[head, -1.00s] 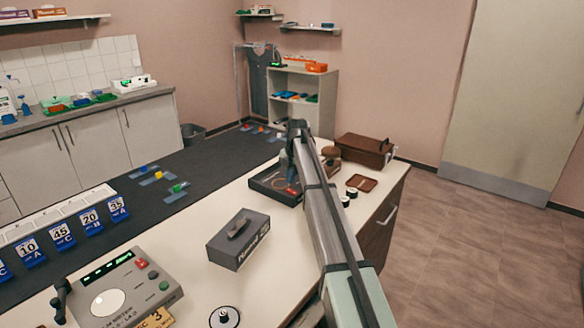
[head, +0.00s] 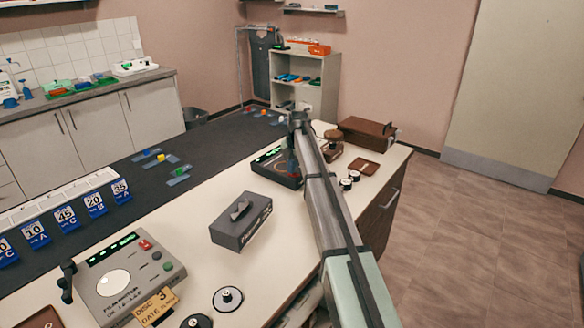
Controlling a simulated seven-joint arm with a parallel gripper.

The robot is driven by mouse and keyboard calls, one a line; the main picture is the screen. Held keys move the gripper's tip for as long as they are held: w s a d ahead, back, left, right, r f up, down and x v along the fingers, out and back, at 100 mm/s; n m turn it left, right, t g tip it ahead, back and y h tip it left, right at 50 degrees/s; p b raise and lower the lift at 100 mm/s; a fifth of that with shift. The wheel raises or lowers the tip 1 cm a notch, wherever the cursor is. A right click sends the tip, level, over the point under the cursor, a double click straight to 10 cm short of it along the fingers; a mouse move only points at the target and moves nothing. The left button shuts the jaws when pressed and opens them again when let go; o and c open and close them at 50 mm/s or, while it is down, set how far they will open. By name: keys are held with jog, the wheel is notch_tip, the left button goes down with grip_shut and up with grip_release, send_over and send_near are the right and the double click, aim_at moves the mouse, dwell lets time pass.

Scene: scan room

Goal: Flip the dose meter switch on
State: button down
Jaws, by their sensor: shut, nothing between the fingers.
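A dark, low device (head: 268,180) with a small lit green readout sits at the far part of the pale bench. I take it to be the dose meter, but its label is too small to read. The switch itself cannot be made out, and I cannot tell whether the fingers touch the device.
A grey box with a handle (head: 240,222) and a grey console (head: 125,282) with a green display stand nearer. Small dark-and-white discs (head: 350,180), a brown tray (head: 363,167) and a brown case (head: 368,135) are right of my gripper.

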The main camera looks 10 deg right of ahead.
aim_at(296, 175)
jog(key=shift+s+d+f, duration=0.1)
jog(key=shift+s, duration=0.05)
jog(key=shift+s+d+r, duration=0.2)
jog(key=shift+s+d, duration=0.25)
jog(key=shift+d, duration=0.05)
jog(key=shift+r, duration=0.15)
notch_tip(296, 175, up, 14)
jog(key=s+d, duration=0.1)
jog(key=shift+s+d+f, duration=0.15)
jog(key=shift+f, duration=0.05)
dwell(0.5)
jog(key=shift+w+a, duration=0.4)
jog(key=shift+w, duration=0.15)
jog(key=f, duration=0.4)
jog(key=w+a+f, duration=0.1)
jog(key=f, duration=0.8)
jog(key=shift+w+a+f, duration=0.2)
jog(key=shift+f, duration=0.2)
